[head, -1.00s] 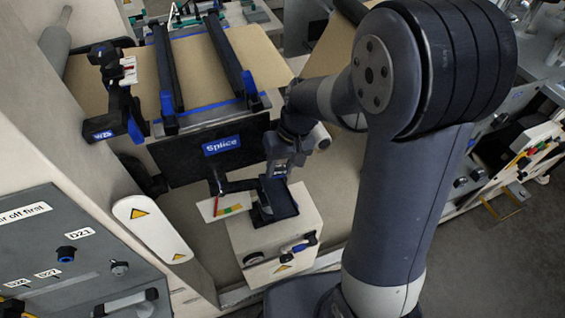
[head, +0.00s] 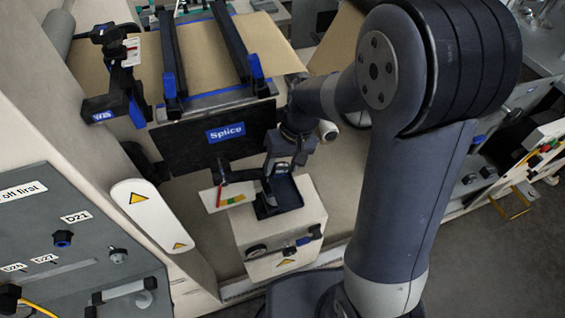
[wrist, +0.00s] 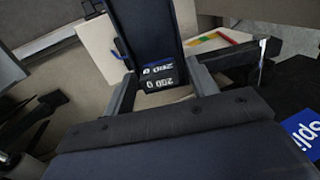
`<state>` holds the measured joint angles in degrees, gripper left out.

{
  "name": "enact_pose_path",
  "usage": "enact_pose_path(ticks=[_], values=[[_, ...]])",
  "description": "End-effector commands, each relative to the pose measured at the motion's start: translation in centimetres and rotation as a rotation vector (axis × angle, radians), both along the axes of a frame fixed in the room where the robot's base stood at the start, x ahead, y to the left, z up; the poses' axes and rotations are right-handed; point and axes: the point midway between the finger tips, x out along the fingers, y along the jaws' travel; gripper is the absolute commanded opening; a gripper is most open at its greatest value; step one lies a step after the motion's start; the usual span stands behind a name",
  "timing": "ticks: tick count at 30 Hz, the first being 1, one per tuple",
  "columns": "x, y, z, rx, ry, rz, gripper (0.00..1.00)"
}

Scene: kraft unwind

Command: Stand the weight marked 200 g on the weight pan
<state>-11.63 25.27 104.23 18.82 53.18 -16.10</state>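In the wrist view, a dark block-shaped weight (wrist: 160,74) with white 200 g markings, seen upside down, sits between the two fingers of my gripper (wrist: 163,76). The fingers appear to touch both its sides. Beyond it lies a long dark navy tray (wrist: 148,30). In the head view, my gripper (head: 283,166) is over the navy tray (head: 287,193) on a pale box; the weight is hidden there. I cannot tell whether the weight rests on the tray or is held above it. I cannot make out a separate weight pan.
A card with coloured bands (head: 230,199) and a red pointer is left of the tray. A black Splice panel (head: 190,142) stands behind it. The pale box (head: 280,230) has knobs on its front. A white guard with warning signs (head: 150,215) is at the left.

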Motion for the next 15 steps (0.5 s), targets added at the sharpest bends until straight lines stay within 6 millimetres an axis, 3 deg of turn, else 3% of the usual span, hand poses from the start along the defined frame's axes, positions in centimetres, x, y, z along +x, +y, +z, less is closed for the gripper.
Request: enact_pose_path(ticks=[10,15], values=[[0.0,-0.1,0.2,0.000,-0.001,0.000,0.62],[0.3,-0.6,2.2,0.000,-0.005,0.000,0.62]])
